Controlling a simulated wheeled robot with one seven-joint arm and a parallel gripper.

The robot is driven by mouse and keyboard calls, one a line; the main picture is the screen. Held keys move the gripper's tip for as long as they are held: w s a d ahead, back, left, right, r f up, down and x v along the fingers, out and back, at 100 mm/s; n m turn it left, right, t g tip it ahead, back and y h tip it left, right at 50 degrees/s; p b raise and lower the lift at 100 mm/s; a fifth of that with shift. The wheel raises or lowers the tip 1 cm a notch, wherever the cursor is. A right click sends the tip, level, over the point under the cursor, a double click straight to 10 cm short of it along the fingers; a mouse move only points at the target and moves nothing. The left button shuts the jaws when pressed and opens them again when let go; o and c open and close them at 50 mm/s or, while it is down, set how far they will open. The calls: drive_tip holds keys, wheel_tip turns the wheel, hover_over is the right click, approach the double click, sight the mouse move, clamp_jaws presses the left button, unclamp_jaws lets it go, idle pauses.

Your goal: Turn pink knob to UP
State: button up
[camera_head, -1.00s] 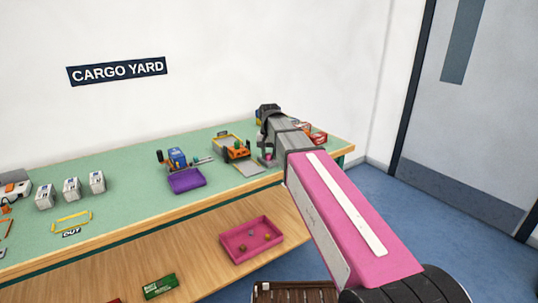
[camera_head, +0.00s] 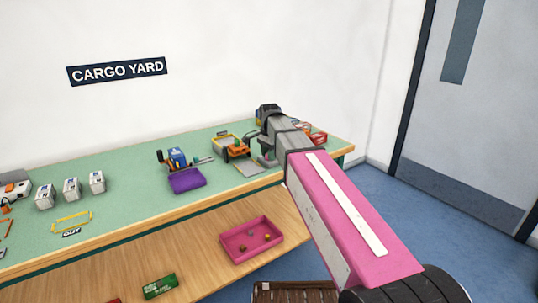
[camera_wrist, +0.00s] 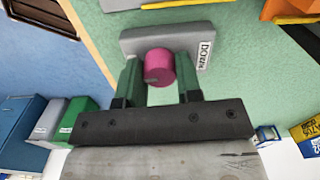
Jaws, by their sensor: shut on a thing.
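The pink knob (camera_wrist: 158,66) sits on a grey base (camera_wrist: 135,41) in the wrist view. A white label (camera_wrist: 205,55) on the base's right end seems to read DOWN. My gripper (camera_wrist: 160,70) has one finger on each side of the knob and is shut on it. In the head view my gripper (camera_head: 263,150) is low over the right end of the green table. There the knob is hidden by my gripper and arm. The way the knob points cannot be told.
An orange vehicle (camera_head: 236,149) and a grey plate (camera_head: 250,168) are left of my gripper. A purple tray (camera_head: 187,181) lies farther left. Red items (camera_head: 316,137) are behind my arm. A pink tray (camera_head: 250,240) sits on the lower wooden shelf.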

drive_tip(key=shift+m, duration=0.5)
drive_tip(key=o, duration=0.9)
drive_tip(key=shift+o, duration=0.2)
drive_tip(key=shift+r, duration=0.1)
wheel_tip(320, 180, up, 11)
drive_tip(key=shift+f, duration=0.2)
drive_tip(key=shift+s, duration=0.15)
